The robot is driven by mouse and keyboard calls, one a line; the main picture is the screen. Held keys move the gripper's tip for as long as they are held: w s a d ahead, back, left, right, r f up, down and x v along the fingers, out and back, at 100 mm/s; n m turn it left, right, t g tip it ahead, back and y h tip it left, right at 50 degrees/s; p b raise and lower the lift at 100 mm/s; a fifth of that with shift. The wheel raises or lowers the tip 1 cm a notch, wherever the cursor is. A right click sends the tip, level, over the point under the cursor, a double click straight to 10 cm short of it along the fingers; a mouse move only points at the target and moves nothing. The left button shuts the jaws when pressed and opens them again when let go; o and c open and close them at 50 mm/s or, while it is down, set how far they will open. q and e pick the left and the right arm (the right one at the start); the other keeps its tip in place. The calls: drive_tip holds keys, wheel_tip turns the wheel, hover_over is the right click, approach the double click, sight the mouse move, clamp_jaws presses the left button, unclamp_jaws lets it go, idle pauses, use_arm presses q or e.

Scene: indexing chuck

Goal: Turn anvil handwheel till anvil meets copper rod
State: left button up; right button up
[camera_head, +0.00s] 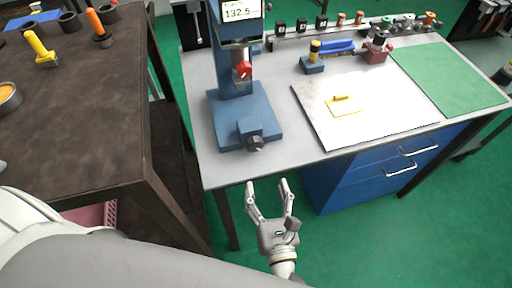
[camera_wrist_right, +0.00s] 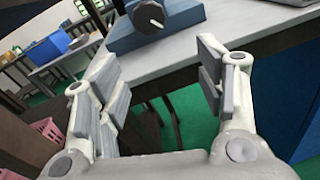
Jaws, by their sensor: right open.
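A blue bench instrument (camera_head: 240,112) with a lit display stands at the left of the grey bench. A dark round knob (camera_head: 255,144), possibly the anvil handwheel, sits low on its front; it also shows at the top of the right wrist view (camera_wrist_right: 149,15). A red knob (camera_head: 242,70) is higher on the column. I cannot make out the anvil or a copper rod in it. My right gripper (camera_head: 267,188) is open and empty, in front of the bench edge, below and apart from the dark knob. Its fingers stand wide apart in the wrist view (camera_wrist_right: 155,78). My left gripper is not visible.
The grey bench (camera_head: 225,170) has blue drawers (camera_head: 375,168) under its front. A white sheet (camera_head: 365,112) and green mat (camera_head: 447,75) lie to the right. Small parts line the back. A brown table (camera_head: 85,100) with tools stands close on the left.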

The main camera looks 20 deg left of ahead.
sight(255, 147)
drive_tip(key=shift+n+y, duration=0.3)
drive_tip(key=shift+n, duration=0.3)
drive_tip(key=r+x, duration=0.1)
drive_tip(key=x, duration=0.2)
drive_tip(key=p+x, duration=0.1)
drive_tip(key=x, duration=0.3)
drive_tip(key=r+p+x, duration=0.1)
drive_tip(key=x, duration=0.3)
drive_tip(key=shift+s+a+r, duration=0.1)
drive_tip(key=shift+a+r, duration=0.05)
drive_tip(key=shift+r, duration=0.2)
drive_tip(key=c, duration=1)
drive_tip(key=shift+c, duration=0.2)
drive_tip(key=shift+m, duration=0.4)
